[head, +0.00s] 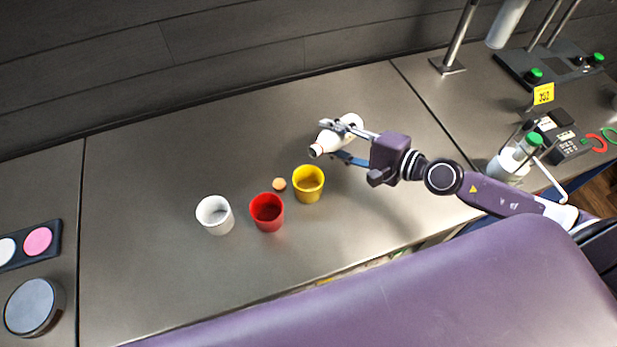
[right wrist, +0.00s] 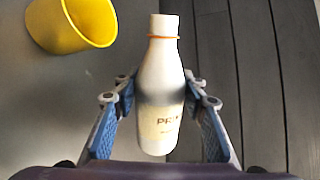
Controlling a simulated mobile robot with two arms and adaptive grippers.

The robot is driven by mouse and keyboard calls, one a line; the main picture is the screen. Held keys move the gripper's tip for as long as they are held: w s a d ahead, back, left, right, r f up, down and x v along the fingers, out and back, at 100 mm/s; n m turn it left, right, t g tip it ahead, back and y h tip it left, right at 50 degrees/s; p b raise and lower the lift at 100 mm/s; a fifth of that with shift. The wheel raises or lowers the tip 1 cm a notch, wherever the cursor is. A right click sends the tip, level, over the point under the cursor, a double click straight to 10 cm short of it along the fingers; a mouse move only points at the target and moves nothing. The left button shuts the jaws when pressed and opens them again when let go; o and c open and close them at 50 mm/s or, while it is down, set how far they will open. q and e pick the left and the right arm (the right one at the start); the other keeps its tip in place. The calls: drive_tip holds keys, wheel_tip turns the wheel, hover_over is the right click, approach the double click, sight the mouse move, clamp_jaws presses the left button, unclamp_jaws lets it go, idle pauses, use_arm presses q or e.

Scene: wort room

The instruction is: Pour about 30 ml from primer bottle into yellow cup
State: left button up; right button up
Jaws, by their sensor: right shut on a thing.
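The white primer bottle (head: 325,143) is tilted in the head view, its mouth pointing left and down toward the yellow cup. My right gripper (head: 343,143) is shut around the bottle's body. In the right wrist view the bottle (right wrist: 160,95) shows part of its label and an orange ring at the neck, between the two blue finger pads of the gripper (right wrist: 168,110). The yellow cup (head: 308,184) stands upright, below and left of the bottle mouth; it also shows in the right wrist view (right wrist: 75,22). No stream of liquid is visible. My left gripper is not in view.
A red cup (head: 267,212) and a white cup (head: 214,215) stand left of the yellow cup. A small orange-tan cap (head: 279,184) lies beside it. Green-capped bottle (head: 515,158) and devices stand at the right. The steel counter (head: 150,220) is clear at the left middle.

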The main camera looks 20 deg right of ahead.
drive_tip(key=shift+a+r+m, duration=0.15)
drive_tip(key=shift+r+m, duration=0.15)
drive_tip(key=shift+r, duration=0.15)
drive_tip(key=shift+s+f+b, duration=0.1)
drive_tip(key=shift+f+b, duration=0.15)
drive_tip(key=shift+b, duration=0.15)
drive_tip(key=shift+a+r+m+y, duration=0.1)
drive_tip(key=shift+m+y, duration=0.2)
idle(1.0)
